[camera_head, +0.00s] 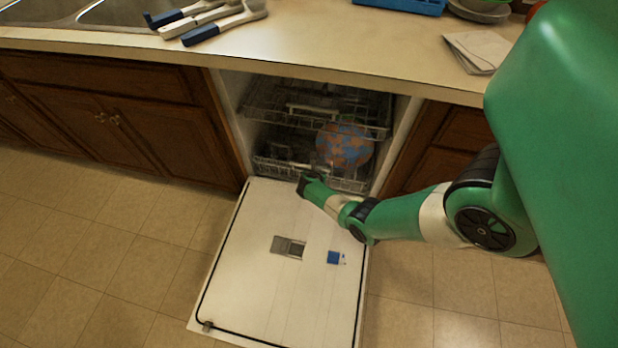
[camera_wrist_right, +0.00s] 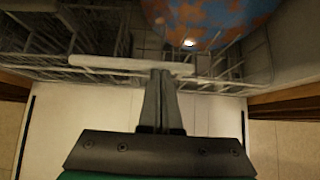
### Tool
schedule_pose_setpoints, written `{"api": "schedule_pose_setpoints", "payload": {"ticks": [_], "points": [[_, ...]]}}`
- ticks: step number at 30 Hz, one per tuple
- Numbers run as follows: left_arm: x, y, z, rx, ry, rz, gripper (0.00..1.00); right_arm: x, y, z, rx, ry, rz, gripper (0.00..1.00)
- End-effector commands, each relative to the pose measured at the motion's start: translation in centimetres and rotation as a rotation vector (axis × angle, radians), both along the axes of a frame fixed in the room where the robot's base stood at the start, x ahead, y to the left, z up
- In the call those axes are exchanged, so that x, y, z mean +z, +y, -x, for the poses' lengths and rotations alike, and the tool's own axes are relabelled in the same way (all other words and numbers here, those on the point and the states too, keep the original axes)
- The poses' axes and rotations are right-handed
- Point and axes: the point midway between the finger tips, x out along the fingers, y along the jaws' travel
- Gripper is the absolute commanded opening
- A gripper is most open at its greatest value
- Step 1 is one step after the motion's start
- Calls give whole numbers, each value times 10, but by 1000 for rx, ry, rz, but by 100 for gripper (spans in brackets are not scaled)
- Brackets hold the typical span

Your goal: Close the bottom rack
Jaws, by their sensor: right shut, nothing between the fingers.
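The bottom rack (camera_head: 275,168) is a grey wire rack low in the dishwasher opening, and its front edge is near the inner edge of the lowered door (camera_head: 250,265). An orange and blue round dish (camera_head: 344,145) stands in it. My right gripper (camera_head: 304,183) is at the front of the rack, shut and empty. In the right wrist view its closed fingers (camera_wrist_right: 160,80) reach the pale front bar of the rack (camera_wrist_right: 130,66); I cannot tell whether they touch it. The dish (camera_wrist_right: 205,20) shows just beyond. My left gripper is not in view.
The upper rack (camera_head: 320,108) sits above, inside the dishwasher. The door lies open over the tiled floor. Brushes with blue and white handles (camera_head: 210,18) lie on the counter (camera_head: 330,45) by the sink. Wooden cabinets flank the opening.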

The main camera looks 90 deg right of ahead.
Motion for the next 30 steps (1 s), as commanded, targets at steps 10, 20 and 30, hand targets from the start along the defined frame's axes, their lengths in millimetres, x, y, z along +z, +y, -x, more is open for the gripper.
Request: {"api": "schedule_pose_setpoints", "payload": {"ticks": [10, 20, 30], "points": [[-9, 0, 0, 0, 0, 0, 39, -1, -28, 4, -1, -1, -1, 0], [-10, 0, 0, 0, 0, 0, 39, -1, -32, 6, 0, 0, -2, 0], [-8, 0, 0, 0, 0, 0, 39, -1, -28, 6, 0, 1, -4, 0]]}}
